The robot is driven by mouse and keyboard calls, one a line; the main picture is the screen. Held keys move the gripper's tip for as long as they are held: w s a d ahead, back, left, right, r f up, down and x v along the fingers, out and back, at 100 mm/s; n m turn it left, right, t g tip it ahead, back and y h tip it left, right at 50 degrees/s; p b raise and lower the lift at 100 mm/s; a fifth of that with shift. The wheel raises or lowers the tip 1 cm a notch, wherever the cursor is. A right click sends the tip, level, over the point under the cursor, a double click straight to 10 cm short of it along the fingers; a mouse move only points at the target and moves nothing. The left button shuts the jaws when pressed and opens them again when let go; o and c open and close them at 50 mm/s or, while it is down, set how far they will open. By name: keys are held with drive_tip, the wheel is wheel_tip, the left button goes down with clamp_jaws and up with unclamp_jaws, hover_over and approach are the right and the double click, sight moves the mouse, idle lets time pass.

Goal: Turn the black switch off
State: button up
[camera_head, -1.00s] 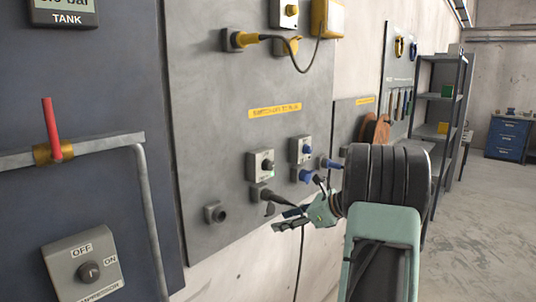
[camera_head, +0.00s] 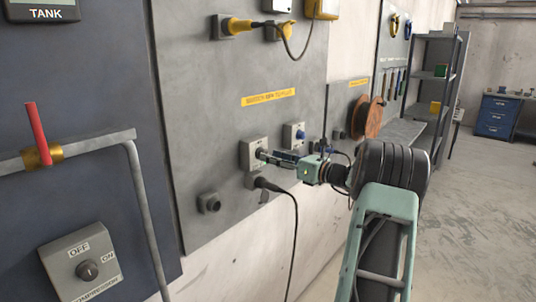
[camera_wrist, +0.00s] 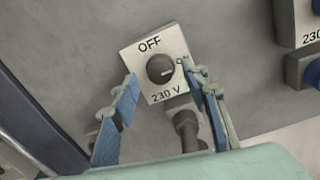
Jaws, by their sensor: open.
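The black switch is a dark round knob on a light grey box marked OFF and 230 V. It shows in the wrist view (camera_wrist: 160,68) at upper centre and in the head view (camera_head: 258,153) on the grey wall panel. A pale mark on the knob points right, towards a label partly hidden by a finger. My gripper (camera_head: 269,155) is open in front of the switch, and its blue-padded fingers (camera_wrist: 157,76) lie left and right of the knob. Contact cannot be told.
A black plug (camera_head: 265,184) with a hanging cable sits just below the switch. A blue-knobbed switch (camera_head: 293,135) is to the right. A yellow plug (camera_head: 238,25) is above. A panel with a compressor knob (camera_head: 87,270) and red lever (camera_head: 37,134) stands left.

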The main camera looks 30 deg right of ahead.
drive_tip(key=shift+x, duration=1.25)
clamp_jaws()
